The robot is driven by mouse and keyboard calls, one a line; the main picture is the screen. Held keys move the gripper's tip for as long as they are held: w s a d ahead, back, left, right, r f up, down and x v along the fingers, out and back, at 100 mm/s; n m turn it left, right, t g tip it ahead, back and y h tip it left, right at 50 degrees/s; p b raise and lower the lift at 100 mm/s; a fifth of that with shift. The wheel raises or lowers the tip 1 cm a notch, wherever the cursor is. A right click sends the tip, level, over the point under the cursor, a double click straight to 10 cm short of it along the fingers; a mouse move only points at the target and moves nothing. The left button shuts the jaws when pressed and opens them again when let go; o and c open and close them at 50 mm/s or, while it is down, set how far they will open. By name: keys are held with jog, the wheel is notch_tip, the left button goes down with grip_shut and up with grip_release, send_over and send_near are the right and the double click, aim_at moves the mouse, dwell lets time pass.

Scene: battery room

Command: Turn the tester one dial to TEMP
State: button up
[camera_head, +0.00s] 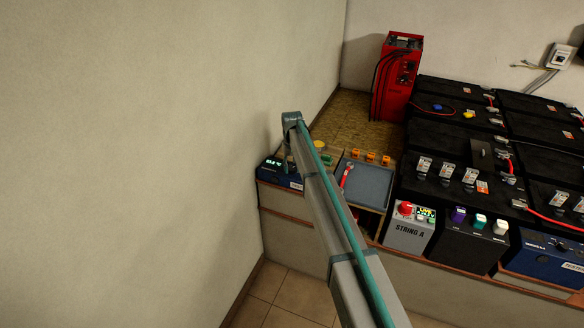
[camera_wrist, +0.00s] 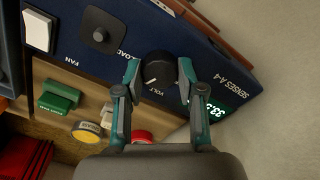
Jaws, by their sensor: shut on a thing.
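In the wrist view, a black round dial (camera_wrist: 158,68) sits on the dark blue face of tester one (camera_wrist: 215,75). "VOLT" is printed beside the dial, and a small white mark on it points toward that word. No TEMP label is readable. My gripper (camera_wrist: 159,72) has one teal-edged finger on each side of the dial and is shut on it. A green lit display (camera_wrist: 212,108) is partly behind the right finger. In the head view, the blue tester (camera_head: 266,171) stands at the bench's left end, partly hidden by my arm.
On the same panel are a black knob (camera_wrist: 101,36) marked LOAD and a white rocker switch (camera_wrist: 38,33) marked FAN. A grey tray (camera_head: 372,185) with a red-handled tool lies right of my arm. Black batteries (camera_head: 445,140) fill the right. The wall is close on the left.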

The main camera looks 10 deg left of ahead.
aim_at(292, 168)
dwell(0.3)
jog(key=o, duration=1.1)
notch_tip(292, 168, up, 12)
